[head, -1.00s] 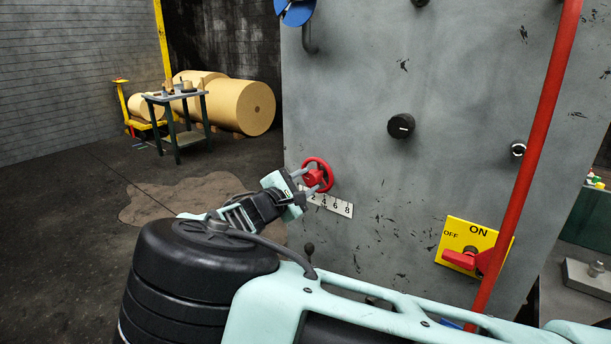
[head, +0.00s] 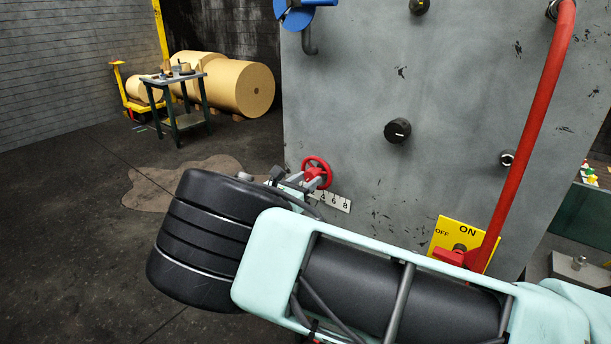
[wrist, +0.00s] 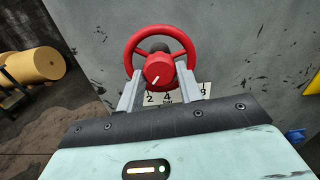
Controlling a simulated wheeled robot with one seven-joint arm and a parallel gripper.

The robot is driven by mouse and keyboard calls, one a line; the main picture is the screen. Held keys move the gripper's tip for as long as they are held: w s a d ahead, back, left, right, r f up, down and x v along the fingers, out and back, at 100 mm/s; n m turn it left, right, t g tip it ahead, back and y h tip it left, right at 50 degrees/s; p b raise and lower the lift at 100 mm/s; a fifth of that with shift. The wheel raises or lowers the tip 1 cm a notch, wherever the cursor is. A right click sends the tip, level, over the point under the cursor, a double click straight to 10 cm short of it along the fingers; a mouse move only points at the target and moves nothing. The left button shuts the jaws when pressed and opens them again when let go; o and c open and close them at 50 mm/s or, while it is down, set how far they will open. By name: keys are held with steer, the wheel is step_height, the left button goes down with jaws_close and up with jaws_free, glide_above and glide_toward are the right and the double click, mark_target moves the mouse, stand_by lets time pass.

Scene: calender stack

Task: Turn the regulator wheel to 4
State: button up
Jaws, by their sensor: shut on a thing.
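In the wrist view the wheel (wrist: 160,36) is directly ahead, with a round red hub. A white mark on the hub points down and slightly left. The number plate (head: 338,201) is below it; 2, 4 and 8 can be read on the plate (wrist: 176,98) in the wrist view, partly covered by my fingers. My gripper (wrist: 160,76) is shut on the wheel, one finger on each side of the hub. In the head view my arm hides most of my gripper.
A yellow ON/OFF plate (head: 447,230) with a red lever is to the right. A slanted red pipe (head: 535,120) runs in front of the panel. Black knobs (head: 397,131) stick out above. A small table (head: 180,100) and large paper rolls (head: 240,88) stand far back left.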

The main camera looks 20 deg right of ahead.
steer(key=n+p, duration=0.1)
steer(key=n, duration=0.2)
steer(key=shift+n+p, duration=0.3)
steer(key=shift+n, duration=0.1)
steer(key=n+p, duration=0.1)
steer(key=n, duration=0.2)
steer(key=shift+s+n, duration=0.1)
steer(key=shift+n, duration=0.2)
steer(key=n+p, duration=0.1)
steer(key=n, duration=0.2)
steer(key=shift+n, duration=0.3)
steer(key=n+p, duration=0.2)
steer(key=n, duration=0.7)
steer(key=shift+p, duration=0.3)
steer(key=n+p, duration=0.1)
steer(key=n, duration=0.5)
steer(key=o, duration=1)
